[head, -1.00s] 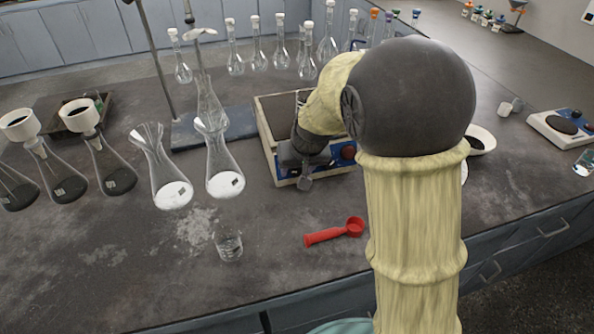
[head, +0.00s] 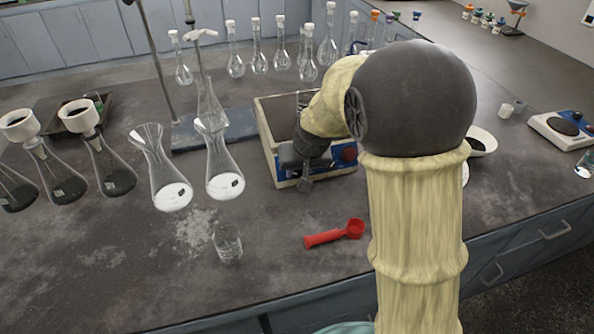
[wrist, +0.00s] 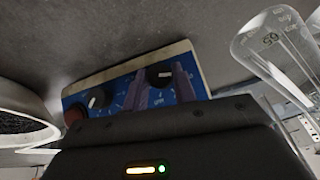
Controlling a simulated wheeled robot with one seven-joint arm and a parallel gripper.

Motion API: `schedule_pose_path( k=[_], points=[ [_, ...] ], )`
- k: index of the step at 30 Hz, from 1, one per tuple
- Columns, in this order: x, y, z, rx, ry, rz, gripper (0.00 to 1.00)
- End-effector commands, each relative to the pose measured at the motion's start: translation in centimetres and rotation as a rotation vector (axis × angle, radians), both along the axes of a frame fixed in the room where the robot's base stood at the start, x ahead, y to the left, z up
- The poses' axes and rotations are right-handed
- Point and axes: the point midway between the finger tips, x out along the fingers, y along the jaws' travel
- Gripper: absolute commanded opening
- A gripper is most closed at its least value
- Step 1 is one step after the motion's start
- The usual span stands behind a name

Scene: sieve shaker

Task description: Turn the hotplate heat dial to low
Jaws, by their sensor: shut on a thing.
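The hotplate (head: 268,143) stands mid-bench, with a blue front panel and a red knob or button (head: 348,154) at its right end. In the wrist view, the blue panel (wrist: 118,92) carries two black dials with white pointers. One dial (wrist: 159,75) lies between the fingers of my gripper (wrist: 157,88); lettering below it looks like "RPM". The other dial (wrist: 98,98) is free, beside the red part. I cannot tell by label which is the heat dial. In the head view, my gripper (head: 305,185) is at the panel's left part, and my arm hides some of the hotplate.
A stand with a blue-grey base (head: 215,125) and flasks (head: 222,175) stand close left of the hotplate. A second hotplate (head: 563,128) stands far right.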

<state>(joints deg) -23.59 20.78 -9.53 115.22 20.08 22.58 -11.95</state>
Motion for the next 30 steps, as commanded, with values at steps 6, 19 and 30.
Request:
schedule_pose_path(
  k=[6, 19, 30],
  points=[
    [0.08, -0.24, -0.40, 0.066, 0.018, -0.031, 0.04],
    [0.21, -0.68, -0.82, 0.320, 0.088, -0.138, 0.04],
    [0.19, -0.94, -0.90, 0.601, 0.169, -0.254, 0.04]
  ],
)
